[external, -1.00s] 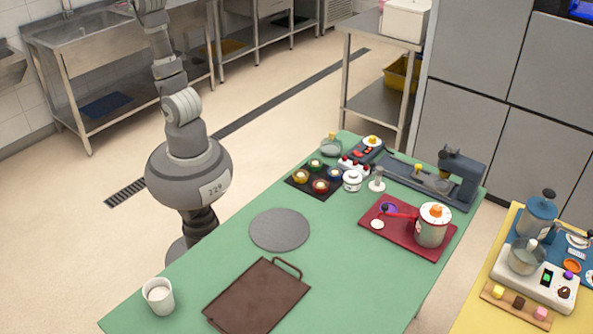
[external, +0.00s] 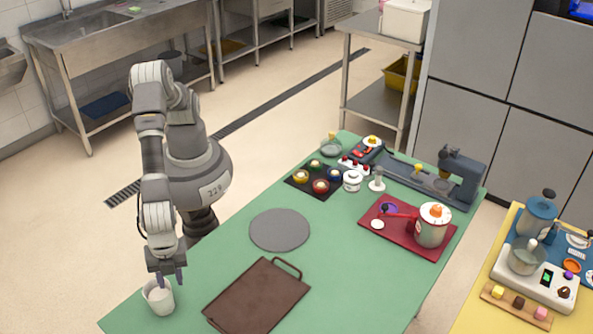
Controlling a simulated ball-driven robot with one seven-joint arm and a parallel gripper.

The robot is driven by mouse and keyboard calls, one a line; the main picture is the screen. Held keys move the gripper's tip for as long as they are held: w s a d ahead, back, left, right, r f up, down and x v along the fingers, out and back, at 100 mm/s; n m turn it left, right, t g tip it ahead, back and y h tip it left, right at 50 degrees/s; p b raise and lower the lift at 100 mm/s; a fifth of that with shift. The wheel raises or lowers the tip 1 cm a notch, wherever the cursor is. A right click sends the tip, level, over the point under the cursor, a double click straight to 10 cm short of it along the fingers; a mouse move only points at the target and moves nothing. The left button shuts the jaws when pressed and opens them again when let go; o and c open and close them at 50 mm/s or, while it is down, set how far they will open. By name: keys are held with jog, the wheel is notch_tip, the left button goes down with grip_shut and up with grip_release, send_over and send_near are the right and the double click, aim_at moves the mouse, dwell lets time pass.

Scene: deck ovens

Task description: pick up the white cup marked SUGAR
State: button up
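A white cup (external: 159,299) stands upright near the left front corner of the green table (external: 345,262). No SUGAR marking can be read on it from here. My gripper (external: 168,281) points down over the cup, with its dark fingers at the cup's rim. The fingers appear spread apart, and a gap shows between them. I cannot tell whether they touch the cup. The gripper hides part of the cup's rim and opening.
A brown tray with a handle (external: 257,297) lies right of the cup. A grey round disc (external: 279,230) lies behind it. A red tray (external: 437,250) with a white pot (external: 432,226) is farther right. Green table is bare between cup and brown tray.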

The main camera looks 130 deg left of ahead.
aim_at(172, 296)
jog(key=f, duration=0.2)
jog(key=s+f+b, duration=0.1)
jog(key=shift+d+f, duration=0.2)
jog(key=shift+f, duration=0.2)
jog(key=f+b, duration=0.2)
jog(key=f, duration=0.3)
jog(key=shift+d+b, duration=0.25)
jog(key=shift+b, duration=0.15)
jog(key=shift+r, duration=0.1)
grip_shut()
